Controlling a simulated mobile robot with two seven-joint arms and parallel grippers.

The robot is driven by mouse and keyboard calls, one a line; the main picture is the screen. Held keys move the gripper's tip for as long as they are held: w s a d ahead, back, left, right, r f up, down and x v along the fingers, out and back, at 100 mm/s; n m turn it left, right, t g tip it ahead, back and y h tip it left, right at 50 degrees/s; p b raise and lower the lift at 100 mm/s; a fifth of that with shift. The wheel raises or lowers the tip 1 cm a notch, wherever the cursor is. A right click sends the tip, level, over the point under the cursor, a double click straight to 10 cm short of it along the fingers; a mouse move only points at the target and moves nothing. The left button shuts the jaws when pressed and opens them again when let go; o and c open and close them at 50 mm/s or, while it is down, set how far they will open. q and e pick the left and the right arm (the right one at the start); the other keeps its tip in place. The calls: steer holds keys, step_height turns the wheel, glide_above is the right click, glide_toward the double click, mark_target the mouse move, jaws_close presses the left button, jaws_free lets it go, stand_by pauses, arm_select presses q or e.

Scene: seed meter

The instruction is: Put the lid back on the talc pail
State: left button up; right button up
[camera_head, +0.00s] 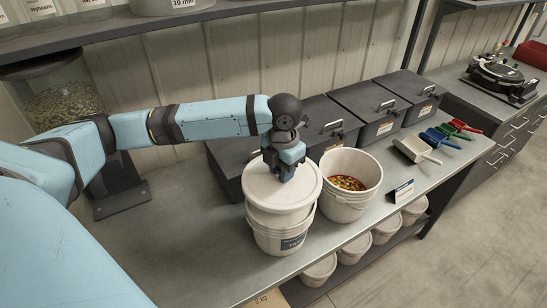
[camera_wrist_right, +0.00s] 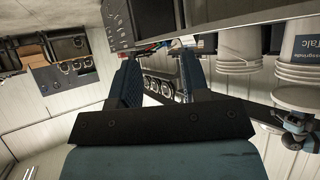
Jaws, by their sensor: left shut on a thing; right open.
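The talc pail (camera_head: 280,243) is a white tub with a dark label, standing on the grey bench. It also shows, upside down, at the right of the right wrist view (camera_wrist_right: 297,55). The round white lid (camera_head: 270,196) is over the pail's mouth, roughly level. I cannot tell whether it touches the rim all round. My left gripper (camera_head: 287,176) points down and is shut on the middle of the lid; the lid hides its fingertips' grip. My right gripper (camera_wrist_right: 160,62) is open and empty, away from the pail.
An open white pail (camera_head: 346,207) of orange and yellow pieces stands close right of the talc pail. Dark lidded bins (camera_head: 371,108) line the wall behind. Coloured scoops (camera_head: 450,132) lie to the right. Lidded tubs (camera_head: 387,228) sit on the lower shelf. The bench's front left is clear.

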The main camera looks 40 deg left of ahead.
arm_select(q)
steer(key=shift+w+a+f, duration=0.1)
steer(key=shift+a, duration=0.1)
steer(key=shift+d+f+b, duration=0.25)
steer(key=shift+f+b, duration=0.3)
steer(key=shift+b, duration=0.35)
step_height(320, 180, down, 5)
steer(key=b, duration=0.3)
steer(key=shift+a+r+b, duration=0.1)
steer(key=shift+b, duration=0.25)
steer(key=shift+p, duration=0.6)
